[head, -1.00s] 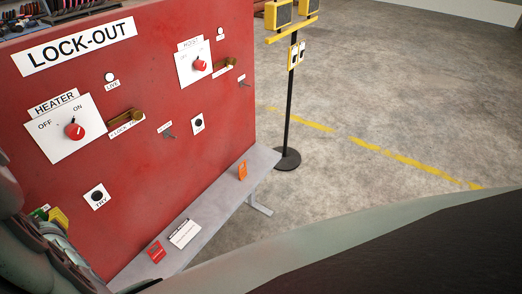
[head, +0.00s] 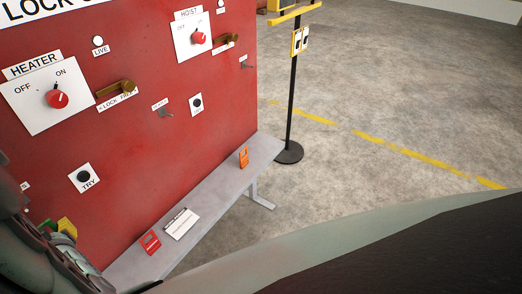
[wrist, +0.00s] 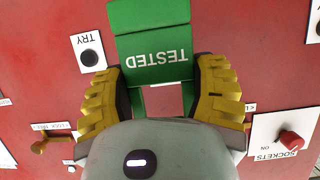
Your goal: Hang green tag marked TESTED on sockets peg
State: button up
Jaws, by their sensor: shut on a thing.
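The green tag marked TESTED (wrist: 155,55) is in my gripper (wrist: 162,95), between two yellow ridged fingers, and its lettering reads upside down in the wrist view. The tag stands in front of the red board. In the head view my gripper (head: 62,232) is at the lower left edge, with a small bit of green beside the yellow. The SOCKETS plate (wrist: 275,140) with its red knob is at the lower right of the wrist view. I cannot make out the sockets peg; my gripper covers the middle of the board there.
The red LOCK-OUT board (head: 140,50) carries HEATER and HOIST switches, brass hasps and small pegs. A grey shelf (head: 215,190) below holds a red tag (head: 150,242), a white card (head: 181,223) and an orange tag (head: 243,157). A black post (head: 291,100) stands behind on open floor.

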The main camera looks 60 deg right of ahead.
jog(key=shift+f, duration=0.1)
dwell(0.3)
jog(key=b, duration=0.1)
send_near(31, 210)
jog(key=shift+f, duration=0.9)
jog(key=shift+w+a+b, duration=0.1)
jog(key=shift+w+b, duration=0.5)
jog(key=shift+w, duration=2)
jog(key=shift+w+f+b, duration=0.35)
jog(key=shift+w+b, duration=0.2)
jog(key=shift+b, duration=0.4)
jog(key=o, duration=1.2)
